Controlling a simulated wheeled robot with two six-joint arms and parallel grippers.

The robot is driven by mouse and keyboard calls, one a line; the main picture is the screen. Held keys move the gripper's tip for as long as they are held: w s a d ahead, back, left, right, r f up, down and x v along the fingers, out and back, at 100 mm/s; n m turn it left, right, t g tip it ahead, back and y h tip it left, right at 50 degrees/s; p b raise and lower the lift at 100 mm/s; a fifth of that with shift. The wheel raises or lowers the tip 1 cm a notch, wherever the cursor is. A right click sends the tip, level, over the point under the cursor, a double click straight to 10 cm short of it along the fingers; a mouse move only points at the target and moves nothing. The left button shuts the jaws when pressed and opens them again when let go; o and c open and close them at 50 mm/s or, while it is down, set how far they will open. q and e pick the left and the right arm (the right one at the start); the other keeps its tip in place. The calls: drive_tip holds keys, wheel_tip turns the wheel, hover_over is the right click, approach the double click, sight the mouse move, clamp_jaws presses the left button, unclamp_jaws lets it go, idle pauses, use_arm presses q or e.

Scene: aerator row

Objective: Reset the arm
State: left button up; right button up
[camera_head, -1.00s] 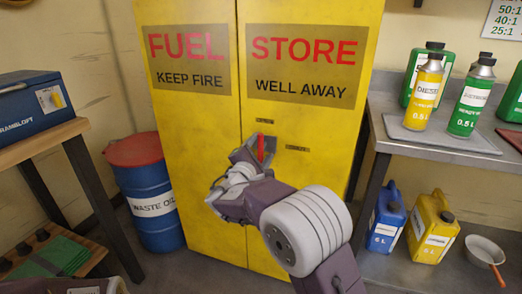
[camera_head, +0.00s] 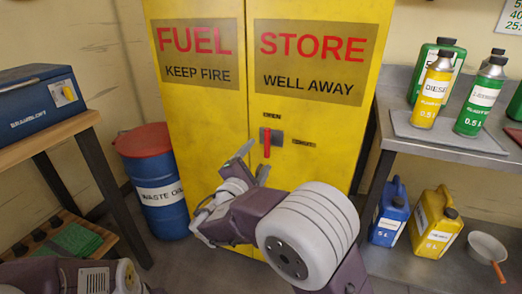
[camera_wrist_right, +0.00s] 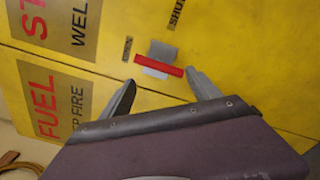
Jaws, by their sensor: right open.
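My right gripper (camera_head: 252,161) is open and empty in front of the yellow fuel cabinet (camera_head: 200,120), just below and left of its red lever (camera_head: 266,143). The lever stands upright on a dark grey plate (camera_head: 277,136). In the right wrist view the lever (camera_wrist_right: 158,66) lies beyond the two spread fingertips of my right gripper (camera_wrist_right: 163,82), with a visible gap. Small labels sit above the lever and to its right; in the wrist view they read OPEN and SHUT. My left gripper is not in view; only part of my left arm shows at the lower left.
A blue waste oil drum (camera_head: 158,185) with a red lid stands left of the cabinet. A wooden bench (camera_head: 50,137) with a blue case (camera_head: 40,100) is at the left. At the right, a grey bench (camera_head: 440,149) holds bottles, with jugs and a pan below.

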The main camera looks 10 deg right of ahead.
drive_tip(key=s+d+m+g+h, duration=0.2)
drive_tip(key=d+g, duration=0.1)
drive_tip(key=d, duration=0.5)
drive_tip(key=s+d+m+g+h, duration=0.2)
drive_tip(key=s+d+m, duration=0.1)
drive_tip(key=d, duration=0.4)
drive_tip(key=s+d+f+m+g+y, duration=0.35)
drive_tip(key=s+d+f+g, duration=0.3)
drive_tip(key=s+f, duration=0.35)
drive_tip(key=s+a+f+m+g+y, duration=0.4)
drive_tip(key=s+f, duration=0.5)
drive_tip(key=s+a+f+m+t+y, duration=0.1)
drive_tip(key=a+f+m+y, duration=0.2)
drive_tip(key=a, duration=0.3)
drive_tip(key=s+a+f+m+y, duration=0.1)
drive_tip(key=a+f+m+y, duration=0.25)
drive_tip(key=a, duration=0.25)
wheel_tip(320, 180, up, 39)
drive_tip(key=n+p, duration=0.1)
drive_tip(key=p, duration=3.7)
drive_tip(key=shift+w+a+f+t, duration=0.2)
drive_tip(key=shift+w+a+t, duration=0.1)
drive_tip(key=shift+w+t, duration=0.05)
